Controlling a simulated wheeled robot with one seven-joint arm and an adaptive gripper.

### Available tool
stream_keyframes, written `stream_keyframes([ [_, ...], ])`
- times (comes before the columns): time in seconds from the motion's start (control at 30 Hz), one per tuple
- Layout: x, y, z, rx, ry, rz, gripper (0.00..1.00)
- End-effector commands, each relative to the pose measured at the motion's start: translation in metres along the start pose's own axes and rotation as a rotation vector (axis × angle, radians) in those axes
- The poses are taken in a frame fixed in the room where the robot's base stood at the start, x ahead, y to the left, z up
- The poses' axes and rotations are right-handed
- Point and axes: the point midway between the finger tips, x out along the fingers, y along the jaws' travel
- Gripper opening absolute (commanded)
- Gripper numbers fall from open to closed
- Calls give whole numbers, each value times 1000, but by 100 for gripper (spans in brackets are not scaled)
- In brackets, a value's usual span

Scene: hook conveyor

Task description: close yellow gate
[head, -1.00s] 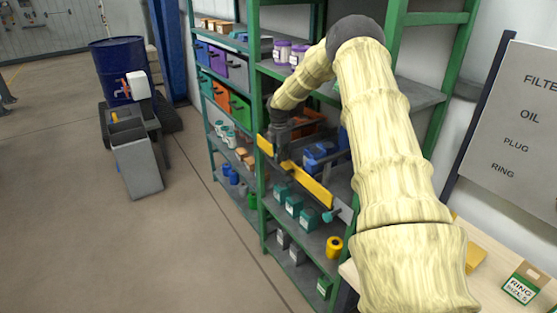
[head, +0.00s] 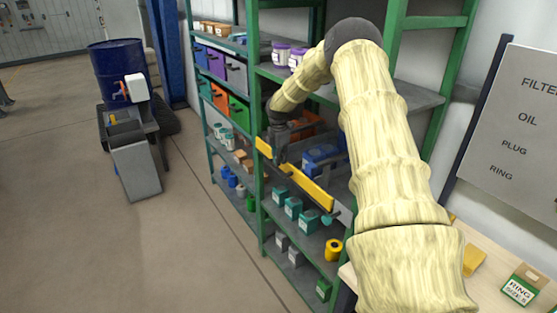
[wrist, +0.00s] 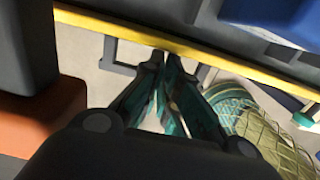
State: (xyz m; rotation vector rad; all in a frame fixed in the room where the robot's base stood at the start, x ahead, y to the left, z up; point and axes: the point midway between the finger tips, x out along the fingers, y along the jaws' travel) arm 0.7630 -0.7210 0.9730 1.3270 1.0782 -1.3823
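The yellow gate (head: 308,186) is a long flat bar across the front of the green shelf, at middle height. In the wrist view its yellow edge (wrist: 235,62) slants down to the right, with a dark bracket handle (wrist: 118,66) on its near side. My gripper (head: 280,158) is at the left part of the bar. In the wrist view my gripper (wrist: 165,62) has its fingertips nearly together across the handle, just short of the yellow edge. The fingers hide the handle's middle. My arm hides part of the shelf behind the bar's right end.
Blue bins (head: 320,155) sit on the shelf behind the bar. A wooden table (head: 490,290) is at the lower right. The floor left of the shelf is open.

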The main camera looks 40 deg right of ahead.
Motion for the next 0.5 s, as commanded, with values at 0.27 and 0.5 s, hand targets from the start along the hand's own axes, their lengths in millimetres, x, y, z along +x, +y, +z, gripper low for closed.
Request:
stream_keyframes([
  [0.27, -3, 1, -46, -10, -2, -4, 0],
  [0.5, -36, 3, -34, -9, 0, 0, 0],
])
